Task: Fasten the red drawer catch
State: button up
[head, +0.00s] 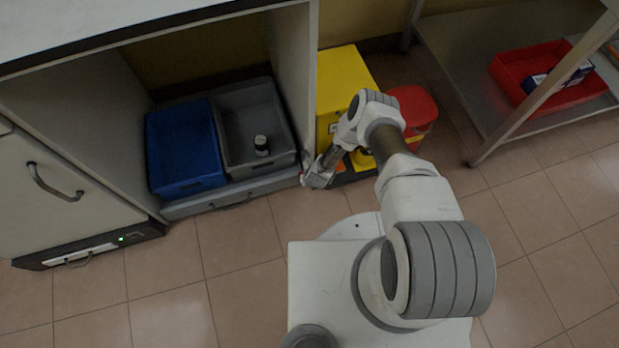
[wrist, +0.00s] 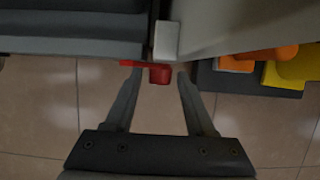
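The red drawer catch (wrist: 159,75) sits at the cabinet's lower edge, beside a small light grey block (wrist: 166,41). It also shows as a tiny red spot in the head view (head: 303,173), mostly hidden by my gripper. My gripper (wrist: 158,82) is open, with one fingertip on each side of the catch and visible gaps. In the head view, my gripper (head: 308,181) is at the right end of the grey drawer front (head: 275,185). The drawer holds a blue crate (head: 183,150) and a grey crate (head: 285,135).
A yellow box (head: 340,70) and a red-lidded bin (head: 412,103) stand right of the cabinet. A red tray (head: 540,62) lies on a low shelf. Tiled floor in front is clear.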

grip_shut()
jog(key=shift+a+n+t+h, duration=0.3)
jog(key=shift+t+h, duration=0.1)
jog(key=shift+h, duration=0.6)
jog(key=shift+a+f+n+t+h, duration=0.15)
jog(key=shift+t+h, duration=0.15)
jog(key=shift+h, duration=0.55)
jog(key=shift+r+n+t+h, duration=0.15)
jog(key=shift+t+h, duration=0.15)
jog(key=shift+h, duration=0.55)
jog(key=shift+o, duration=1.3)
grip_release()
jog(key=shift+s+f, duration=0.1)
jog(key=p+v, duration=0.8)
jog(key=v, duration=0.9)
jog(key=shift+r, duration=0.2)
